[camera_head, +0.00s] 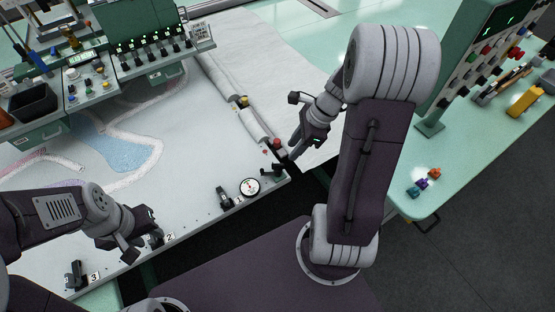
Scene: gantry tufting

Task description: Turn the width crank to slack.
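The likely width crank (271,170) is a small black fitting at the front corner of the white frame, beside a red knob (277,143). A round white dial gauge (250,187) sits just left of it. My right gripper (291,154) points down close to the crank and red knob; its fingertips are dark and small, and I cannot tell whether they touch or grip anything. My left gripper (136,240) is low at the left by the frame's front edge, with its fingers apart and apparently empty, near the clamp marked 2 (157,238).
Clamps marked 1 (224,198) and 3 (75,276) line the front edge. A roller bar (232,100) runs back from the corner. A green control console (150,45) stands over the cloth. A green side bench (470,150) holds small coloured parts and a yellow block (524,100).

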